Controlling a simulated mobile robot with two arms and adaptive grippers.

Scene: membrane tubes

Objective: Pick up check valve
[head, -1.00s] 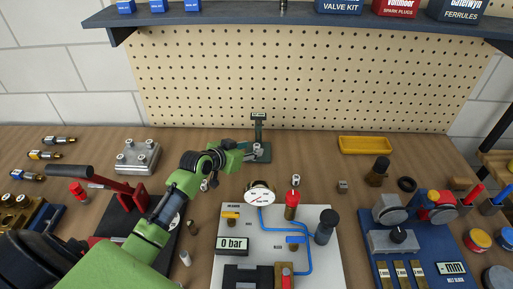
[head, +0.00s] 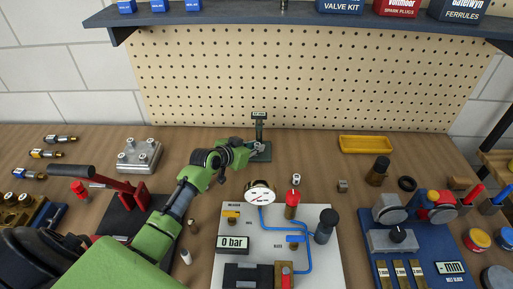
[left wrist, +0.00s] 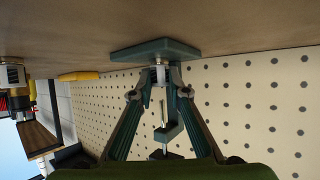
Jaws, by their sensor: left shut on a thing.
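A dark green stand (head: 259,131) with a small sign on top stands at the back of the bench, in front of the pegboard. My left gripper (head: 259,149) reaches the stand just above its base. In the left wrist view, where the bench shows at the top, the gripper (left wrist: 160,76) is shut on a small silver metal piece, which I take to be the check valve (left wrist: 159,64). The piece is close to the stand's green base (left wrist: 155,48); whether it touches it is unclear. The fingers hide part of it. My right gripper is not in view.
A white panel (head: 218,268) with a gauge (head: 260,191) and blue tubing lies in front. A silver block (head: 138,155) and a red lever tool (head: 110,183) are at the left. A yellow tray (head: 365,145) is at the back right. Bench between stand and tray is clear.

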